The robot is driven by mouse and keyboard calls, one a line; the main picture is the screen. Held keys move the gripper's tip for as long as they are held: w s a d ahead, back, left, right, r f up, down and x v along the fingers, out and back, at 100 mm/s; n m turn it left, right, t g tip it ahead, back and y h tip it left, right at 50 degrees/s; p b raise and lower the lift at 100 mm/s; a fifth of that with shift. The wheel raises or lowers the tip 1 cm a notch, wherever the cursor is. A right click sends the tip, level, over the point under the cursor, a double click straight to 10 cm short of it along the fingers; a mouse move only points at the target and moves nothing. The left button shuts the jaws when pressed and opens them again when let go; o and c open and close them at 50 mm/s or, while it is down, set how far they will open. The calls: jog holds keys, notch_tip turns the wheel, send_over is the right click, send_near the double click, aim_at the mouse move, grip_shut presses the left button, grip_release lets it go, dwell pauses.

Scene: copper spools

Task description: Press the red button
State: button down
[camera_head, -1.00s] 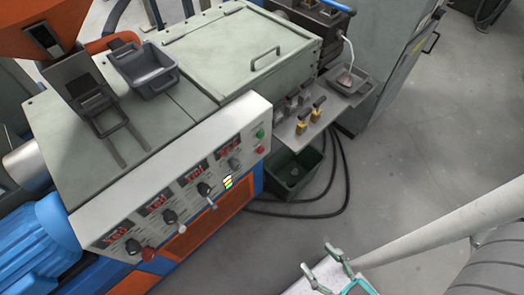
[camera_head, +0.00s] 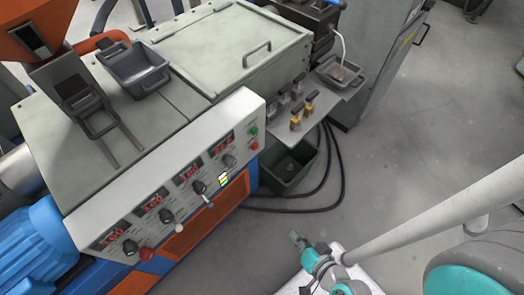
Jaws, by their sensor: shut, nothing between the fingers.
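The white control panel (camera_head: 165,180) slopes along the front of the machine. A small red button (camera_head: 254,146) sits at its right end, just below a green button (camera_head: 253,131). A larger red knob or button (camera_head: 146,254) sits at the panel's lower left end. Both red parts are uncovered. My gripper (camera_head: 295,236) is small in the picture, low and right of the panel, over the grey floor. It is shut with nothing in it and apart from the panel. Which red part the task means cannot be told from the view.
Black knobs and red digit displays line the panel, with a metal lever (camera_head: 208,201) among them. A dark green bin (camera_head: 290,166) and black cables lie on the floor right of the panel. A metal shelf (camera_head: 318,113) with yellow-based handles juts out above. Floor between is clear.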

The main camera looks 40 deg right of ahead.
aim_at(256, 147)
jog(key=w+d+f+m+y, duration=0.1)
jog(key=w+d+f+m, duration=0.15)
jog(key=w, duration=0.35)
jog(key=w+d+r+m+t+y, duration=0.3)
jog(key=w+d+r+m+t, duration=0.1)
jog(key=w+d+r+t, duration=0.2)
jog(key=w+d, duration=0.1)
jog(key=d, duration=0.1)
jog(key=shift+w+d+r, duration=0.35)
jog(key=shift+w, duration=0.05)
jog(key=shift+w, duration=0.1)
jog(key=w, duration=0.4)
jog(key=w+a, duration=0.1)
jog(key=w, duration=0.4)
jog(key=w+a, duration=0.1)
jog(key=w, duration=0.3)
jog(key=shift+w+a+f, duration=0.1)
jog(key=shift+w+f, duration=0.2)
jog(key=shift+w, duration=0.05)
jog(key=shift+w, duration=0.1)
